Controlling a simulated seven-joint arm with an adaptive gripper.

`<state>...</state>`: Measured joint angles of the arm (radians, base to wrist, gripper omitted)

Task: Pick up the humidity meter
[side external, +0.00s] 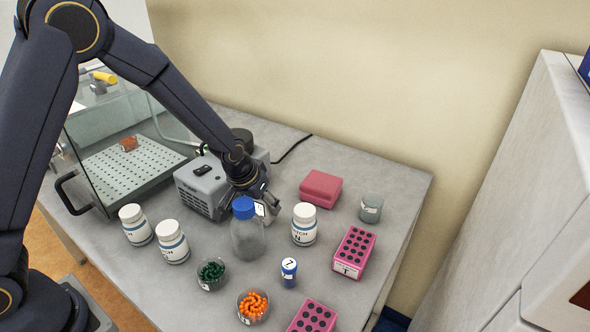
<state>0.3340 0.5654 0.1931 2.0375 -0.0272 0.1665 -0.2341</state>
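My gripper (264,203) points down just behind the blue-capped clear bottle (247,240) and left of a white lidded jar (304,225). A small white piece with dark marks (260,209) shows at its fingertips, partly hidden by the bottle's cap; it may be the humidity meter, but it is too small to be sure. I cannot tell whether the fingers are open or closed on it.
A grey vented box (200,190) stands left of my gripper. Two white jars (172,243), cups of green (211,273) and orange capsules (253,306), a blue vial (289,272), pink racks (354,252), a pink box (320,188) and a beaker (371,207) crowd the table.

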